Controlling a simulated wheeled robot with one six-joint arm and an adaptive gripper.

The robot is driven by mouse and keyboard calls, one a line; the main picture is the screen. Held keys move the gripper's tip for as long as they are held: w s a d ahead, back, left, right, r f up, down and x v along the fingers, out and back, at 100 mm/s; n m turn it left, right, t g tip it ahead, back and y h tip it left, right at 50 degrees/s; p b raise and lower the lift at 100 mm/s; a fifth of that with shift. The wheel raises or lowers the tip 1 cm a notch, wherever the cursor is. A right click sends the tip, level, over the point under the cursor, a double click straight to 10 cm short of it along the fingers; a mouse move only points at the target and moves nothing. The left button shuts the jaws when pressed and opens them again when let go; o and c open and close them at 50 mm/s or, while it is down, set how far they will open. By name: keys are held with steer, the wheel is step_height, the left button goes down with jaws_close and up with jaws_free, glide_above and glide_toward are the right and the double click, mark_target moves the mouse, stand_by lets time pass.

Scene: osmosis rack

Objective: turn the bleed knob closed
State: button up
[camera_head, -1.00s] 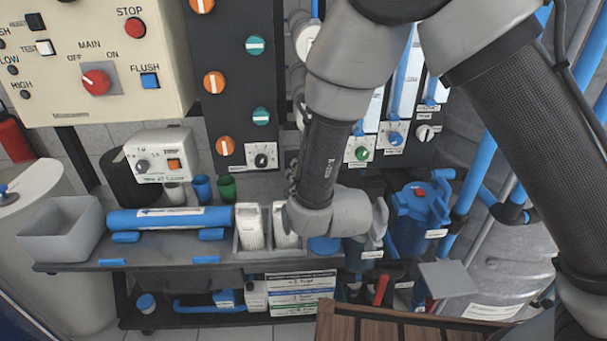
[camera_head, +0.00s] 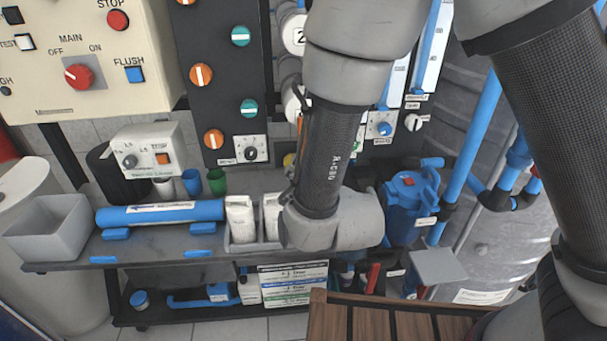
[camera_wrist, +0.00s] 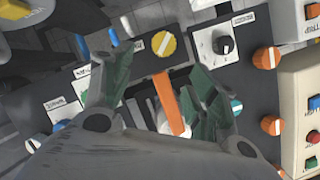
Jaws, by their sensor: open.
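No label I can read marks the bleed knob. A black knob on a white plate (camera_wrist: 223,45) shows at upper right in the wrist view; a similar plate with a black knob (camera_head: 250,150) is on the dark panel in the head view. A yellow knob (camera_wrist: 164,44) with a white bar lies just beyond my gripper (camera_wrist: 160,66), roughly in line with the gap between its fingers. My gripper is open, fingers apart. An orange bar (camera_wrist: 168,103) appears between the fingers; I cannot tell whether they touch it. In the head view my arm hides the gripper.
Orange (camera_head: 201,75) and teal (camera_head: 240,36) knobs line the dark panel. The cream control box (camera_head: 90,92) is at left. The bench below holds a grey bin (camera_head: 48,228), a blue cylinder (camera_head: 160,212) and cups. A blue filter housing (camera_head: 408,205) stands right of my arm.

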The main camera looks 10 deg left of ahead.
steer(key=w+a+f+n+h, duration=0.1)
steer(key=w+a+f+n, duration=0.2)
steer(key=w, duration=0.5)
steer(key=shift+w+a+f+n, duration=0.4)
steer(key=shift+a+f, duration=0.15)
steer(key=shift+a, duration=0.5)
steer(key=c, duration=1)
steer(key=shift+m+y, duration=1)
steer(key=shift+m, duration=0.6)
